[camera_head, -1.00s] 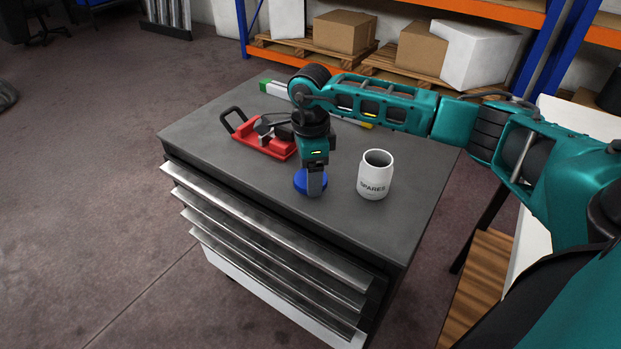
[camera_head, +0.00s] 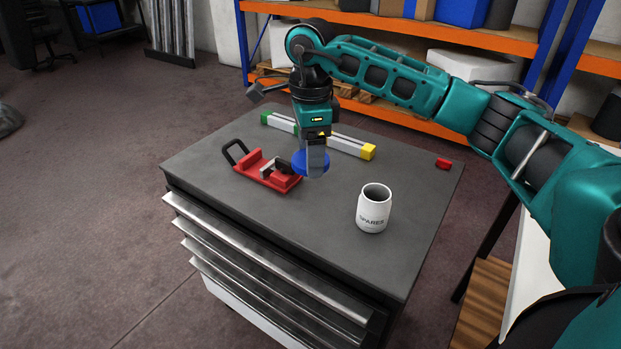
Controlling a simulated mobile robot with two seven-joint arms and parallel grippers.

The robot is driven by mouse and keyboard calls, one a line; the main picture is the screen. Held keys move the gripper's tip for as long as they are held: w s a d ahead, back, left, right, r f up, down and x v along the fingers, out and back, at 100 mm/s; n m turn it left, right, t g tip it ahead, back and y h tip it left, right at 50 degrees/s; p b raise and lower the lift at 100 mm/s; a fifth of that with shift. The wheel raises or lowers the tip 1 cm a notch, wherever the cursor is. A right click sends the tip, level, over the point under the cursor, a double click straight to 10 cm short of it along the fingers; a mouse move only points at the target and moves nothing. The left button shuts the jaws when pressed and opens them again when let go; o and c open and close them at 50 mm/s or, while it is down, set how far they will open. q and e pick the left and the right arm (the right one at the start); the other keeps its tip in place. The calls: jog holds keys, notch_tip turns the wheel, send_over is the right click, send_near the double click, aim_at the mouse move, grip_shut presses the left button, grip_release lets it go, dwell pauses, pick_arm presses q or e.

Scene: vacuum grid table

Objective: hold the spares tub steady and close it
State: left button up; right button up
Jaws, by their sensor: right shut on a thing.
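The white spares tub (camera_head: 374,209) stands upright and open on the dark top of the drawer cabinet, its label facing me. Its dark inside shows at the top. My right gripper (camera_head: 314,168) points down, to the left of the tub and apart from it. It is shut on a round blue lid (camera_head: 303,163), which appears held above the cabinet top. The fingers hide part of the lid. My left gripper is not in view.
The cabinet top (camera_head: 290,224) is clear in front and around the tub. A red tool with a black handle (camera_head: 262,170) lies to the left. A long pale bar with green and yellow ends (camera_head: 349,146) lies behind. A small red block (camera_head: 442,163) lies at the back right.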

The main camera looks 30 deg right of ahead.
notch_tip(320, 180, up, 6)
jog(key=shift+r, duration=0.2)
dwell(0.3)
jog(key=shift+s+a+f+n, duration=0.1)
jog(key=shift+a+f+n, duration=0.25)
jog(key=shift+n, duration=0.25)
jog(key=s+a+f+n, duration=0.3)
jog(key=a+f+n, duration=0.1)
jog(key=n, duration=0.6)
jog(key=s+a+f+n, duration=0.3)
jog(key=a+f+n, duration=0.2)
jog(key=n, duration=0.6)
jog(key=shift+s+a, duration=0.4)
jog(key=shift+a, duration=0.3)
jog(key=shift+s+d, duration=0.1)
jog(key=shift+d, duration=0.05)
